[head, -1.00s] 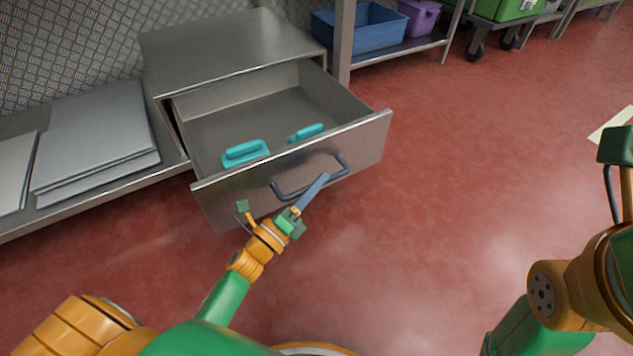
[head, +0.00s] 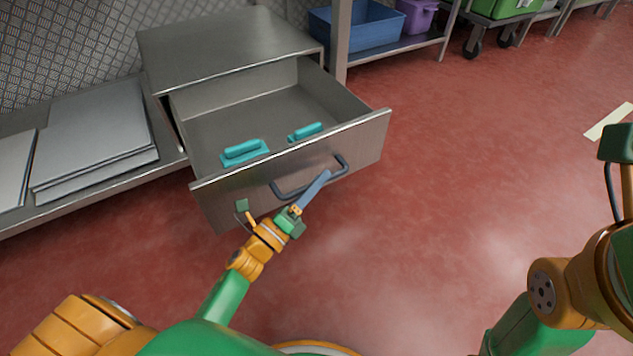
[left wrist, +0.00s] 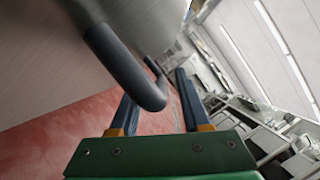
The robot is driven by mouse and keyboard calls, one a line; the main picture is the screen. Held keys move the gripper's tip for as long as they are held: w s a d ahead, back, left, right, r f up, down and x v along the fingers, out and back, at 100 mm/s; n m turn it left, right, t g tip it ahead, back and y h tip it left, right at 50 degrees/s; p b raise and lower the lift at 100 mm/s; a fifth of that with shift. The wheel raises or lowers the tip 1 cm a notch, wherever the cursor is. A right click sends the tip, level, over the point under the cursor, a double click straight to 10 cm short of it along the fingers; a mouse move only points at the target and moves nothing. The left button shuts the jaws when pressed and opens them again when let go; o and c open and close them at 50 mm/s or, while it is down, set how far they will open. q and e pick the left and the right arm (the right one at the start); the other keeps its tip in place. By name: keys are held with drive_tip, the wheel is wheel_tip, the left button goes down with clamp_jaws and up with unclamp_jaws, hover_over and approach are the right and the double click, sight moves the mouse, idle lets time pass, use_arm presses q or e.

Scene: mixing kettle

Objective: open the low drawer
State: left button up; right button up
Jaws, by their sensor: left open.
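The low drawer (head: 290,165) is a steel drawer pulled well out of its cabinet (head: 230,45). Its dark bar handle (head: 290,192) is on the front panel. My left gripper (head: 322,178) is at the handle, near its right part. In the left wrist view the handle (left wrist: 125,68) comes down between the two spread fingers of my left gripper (left wrist: 155,95), which is open. I cannot tell whether a finger touches the bar. My right arm shows at the right edge of the head view, but its gripper fingers are out of view.
Two teal handled items (head: 245,152) lie in the drawer. Flat metal sheets (head: 95,140) lie on the low shelf at left. A blue bin (head: 358,27) stands on a rack behind.

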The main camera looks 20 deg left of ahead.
use_arm(q)
drive_tip(key=p+v, duration=0.1)
drive_tip(key=v, duration=0.6)
drive_tip(key=shift+p, duration=0.4)
drive_tip(key=shift+s, duration=0.1)
